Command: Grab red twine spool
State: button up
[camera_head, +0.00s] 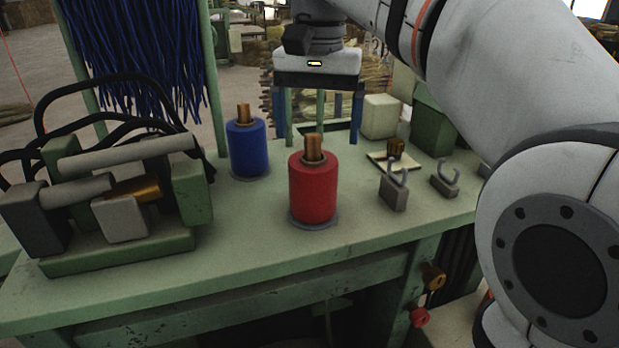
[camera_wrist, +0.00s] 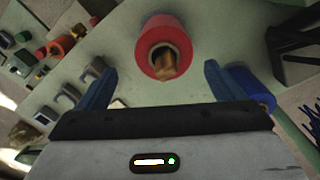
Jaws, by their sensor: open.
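The red twine spool (camera_head: 313,188) stands upright on a grey disc on the green workbench, with a brown core rising from its top. In the wrist view the red spool (camera_wrist: 162,38) is seen from above, beyond and between the fingertips. My gripper (camera_head: 324,118) is open and empty, with blue fingers. In the head view it hangs above and behind the red spool, with one finger on each side of it in the picture. In the wrist view my gripper (camera_wrist: 158,78) has its fingers spread wide, and they look clear of the spool.
A blue spool (camera_head: 248,148) stands left of the red one, close to a finger in the wrist view. A green winding machine (camera_head: 120,220) fills the left of the workbench (camera_head: 240,262). Small hook fixtures (camera_head: 394,190) stand to the right. The bench in front is clear.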

aim_at(313, 160)
jog(key=shift+s+f, duration=0.1)
jog(key=shift+f, duration=0.5)
jog(key=shift+a+f, duration=0.15)
jog(key=shift+f, duration=1.2)
jog(key=shift+a+f, duration=0.1)
jog(key=shift+f, duration=1.25)
jog(key=c, duration=1.2)
